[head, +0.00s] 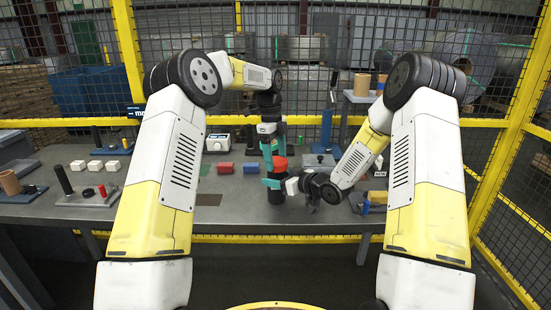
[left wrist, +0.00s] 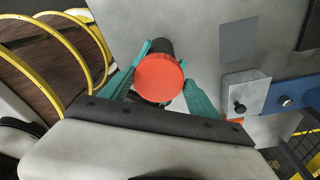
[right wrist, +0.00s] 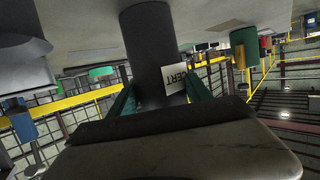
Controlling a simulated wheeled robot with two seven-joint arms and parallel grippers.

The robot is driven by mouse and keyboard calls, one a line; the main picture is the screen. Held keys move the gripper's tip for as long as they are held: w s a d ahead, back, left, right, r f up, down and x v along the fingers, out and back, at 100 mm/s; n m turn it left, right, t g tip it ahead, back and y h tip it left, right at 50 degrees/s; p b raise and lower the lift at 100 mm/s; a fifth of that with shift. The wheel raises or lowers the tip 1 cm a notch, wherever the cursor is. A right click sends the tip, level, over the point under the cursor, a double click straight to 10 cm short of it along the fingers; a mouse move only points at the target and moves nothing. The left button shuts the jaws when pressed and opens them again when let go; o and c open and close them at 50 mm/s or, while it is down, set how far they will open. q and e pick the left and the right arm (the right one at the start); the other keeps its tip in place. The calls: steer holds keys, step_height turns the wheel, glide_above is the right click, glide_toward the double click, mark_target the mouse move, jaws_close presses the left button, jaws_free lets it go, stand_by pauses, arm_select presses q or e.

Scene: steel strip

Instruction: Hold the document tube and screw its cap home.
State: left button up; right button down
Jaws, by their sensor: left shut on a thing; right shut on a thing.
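The dark document tube (head: 277,196) stands upright near the table's front edge. In the right wrist view the tube (right wrist: 153,45) carries a white label reading CERT. My right gripper (head: 273,183) is shut around the tube's side from the right; its teal fingers (right wrist: 160,100) flank the tube. The red-orange cap (head: 280,163) is at the tube's top. My left gripper (head: 272,153) comes from above and is shut on the cap. In the left wrist view the cap (left wrist: 160,77) sits between the teal fingers and hides most of the tube. I cannot tell how far on the cap sits.
Fixtures with posts (head: 88,195) are on the left. A yellow-framed mesh fence closes the back and right.

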arm_select(q)
steer(key=m, duration=0.5)
steer(key=shift+w+d+g, duration=0.1)
steer(key=shift+g, duration=0.2)
steer(key=m, duration=0.4)
steer(key=shift+d+m+y, duration=0.1)
steer(key=shift+m+y, duration=0.2)
steer(key=shift+y, duration=0.1)
steer(key=m, duration=0.4)
steer(key=shift+m+y, duration=0.3)
steer(key=m, duration=0.3)
steer(key=shift+d, duration=0.1)
steer(key=o, duration=1.3)
